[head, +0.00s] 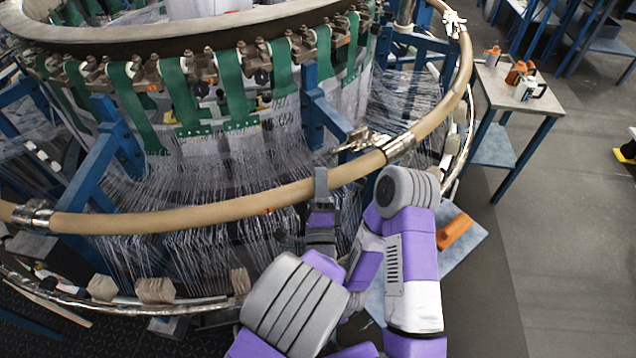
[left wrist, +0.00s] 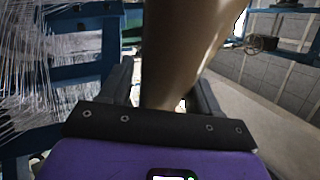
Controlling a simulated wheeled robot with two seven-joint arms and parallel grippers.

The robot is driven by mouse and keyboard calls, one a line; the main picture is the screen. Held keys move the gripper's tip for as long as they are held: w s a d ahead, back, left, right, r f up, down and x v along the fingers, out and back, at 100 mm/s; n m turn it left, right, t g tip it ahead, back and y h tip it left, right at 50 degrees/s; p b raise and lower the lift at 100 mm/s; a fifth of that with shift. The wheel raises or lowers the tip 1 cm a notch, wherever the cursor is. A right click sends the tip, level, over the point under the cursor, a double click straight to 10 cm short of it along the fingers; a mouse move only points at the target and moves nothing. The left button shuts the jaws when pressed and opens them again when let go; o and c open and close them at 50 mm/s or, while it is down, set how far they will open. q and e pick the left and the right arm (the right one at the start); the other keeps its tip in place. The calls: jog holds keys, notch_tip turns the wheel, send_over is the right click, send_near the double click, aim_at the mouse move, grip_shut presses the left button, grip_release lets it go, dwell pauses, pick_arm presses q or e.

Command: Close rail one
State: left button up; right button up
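The tan tubular rail (head: 220,212) curves across the front of the circular loom in the head view. It has a metal sleeve (head: 398,148) on the right and a metal joint (head: 33,214) on the left. My left gripper (head: 320,182) is at the rail from the near side, with a dark finger standing against it. In the left wrist view the rail (left wrist: 178,50) runs between the two fingers (left wrist: 165,90), close to both; whether they press on it is unclear. A metal latch piece (head: 360,142) sits beside the sleeve. My right gripper does not show.
Behind the rail are the loom's white threads, green straps (head: 235,95) and blue posts (head: 322,115). A lower ring with pale blocks (head: 155,290) lies beneath it. A small table (head: 515,95) with several tools stands at the right, with free grey floor (head: 570,190) beyond.

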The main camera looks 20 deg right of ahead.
pick_arm(q)
jog(key=o, duration=0.3)
jog(key=shift+f, duration=0.55)
jog(key=shift+r, duration=0.2)
jog(key=p+v, duration=0.1)
jog(key=v, duration=0.6)
jog(key=shift+s, duration=0.3)
jog(key=shift+a, duration=0.1)
